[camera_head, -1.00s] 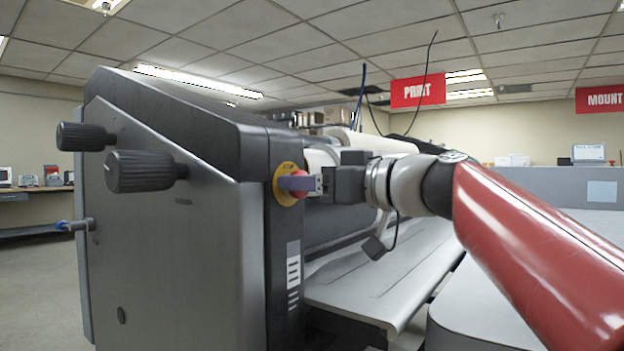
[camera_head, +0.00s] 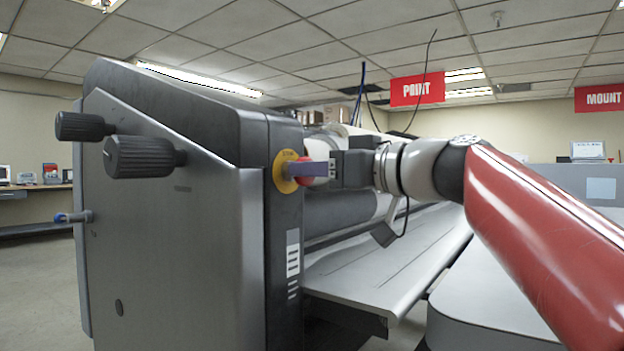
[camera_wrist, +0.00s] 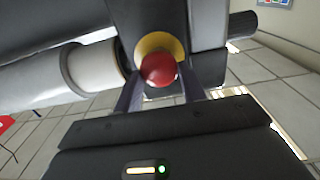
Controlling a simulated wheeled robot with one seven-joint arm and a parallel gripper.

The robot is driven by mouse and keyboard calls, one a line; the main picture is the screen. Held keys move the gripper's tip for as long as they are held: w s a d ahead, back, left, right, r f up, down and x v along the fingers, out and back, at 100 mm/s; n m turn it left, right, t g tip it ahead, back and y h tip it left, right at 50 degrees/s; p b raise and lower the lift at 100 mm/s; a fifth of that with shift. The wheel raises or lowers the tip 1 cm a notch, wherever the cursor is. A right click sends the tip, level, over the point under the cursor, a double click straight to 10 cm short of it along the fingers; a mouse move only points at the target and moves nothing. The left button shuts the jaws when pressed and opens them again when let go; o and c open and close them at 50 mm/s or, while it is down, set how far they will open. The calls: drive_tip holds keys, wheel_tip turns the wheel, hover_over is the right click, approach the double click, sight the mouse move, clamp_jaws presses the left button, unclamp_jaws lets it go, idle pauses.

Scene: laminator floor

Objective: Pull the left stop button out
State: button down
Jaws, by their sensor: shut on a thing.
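The left stop button (camera_head: 301,170) is a red knob on a yellow round plate (camera_head: 283,172), on the front edge of the laminator's dark side housing. My gripper (camera_head: 310,169) reaches in from the right, and its purple-grey fingers are shut on the red knob. In the wrist view the red knob (camera_wrist: 159,69) sits between the two fingertips, with the yellow plate (camera_wrist: 158,43) behind it. The near finger hides part of the knob in the head view.
The laminator's grey side panel (camera_head: 170,240) carries two black knobs (camera_head: 145,164) at the left. A white roller (camera_wrist: 93,68) lies close beside the button. A grey feed table (camera_head: 385,265) extends below my arm. Open floor shows at the far left.

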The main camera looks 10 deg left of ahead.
drive_tip(key=c, duration=0.9)
unclamp_jaws()
drive_tip(key=shift+d, duration=0.15)
drive_tip(key=shift+o, duration=0.2)
drive_tip(key=shift+s+d, duration=0.1)
drive_tip(key=b+v, duration=0.1)
drive_tip(key=v, duration=0.6)
drive_tip(key=shift+d+b, duration=0.35)
drive_tip(key=shift+s+f, duration=0.1)
